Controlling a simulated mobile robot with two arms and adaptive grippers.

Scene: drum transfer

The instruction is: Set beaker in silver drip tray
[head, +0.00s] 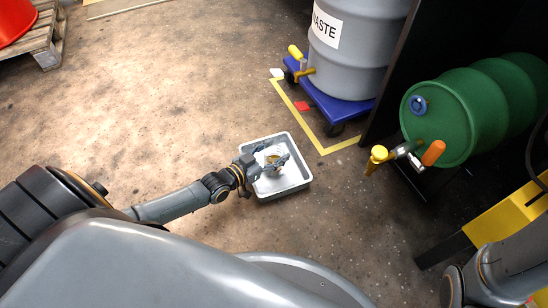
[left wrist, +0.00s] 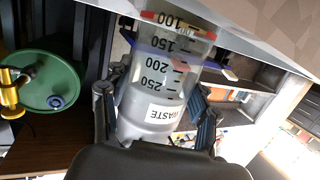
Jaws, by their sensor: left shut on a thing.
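The silver drip tray (head: 286,191) lies on the floor near the middle of the head view. My left gripper (head: 269,161) is over the tray, shut on the clear beaker (head: 272,156). The left wrist view shows the beaker (left wrist: 158,85) between the two fingers, with black volume marks and a red band near the top of the picture. The beaker looks empty. Whether its base touches the tray floor cannot be told, since the gripper covers part of it. My right gripper is out of view; only part of my right arm shows at lower right.
A grey waste drum (head: 352,50) stands on a blue wheeled base (head: 345,108) behind the tray. Yellow tape (head: 299,118) marks the floor. The floor left of the tray is clear.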

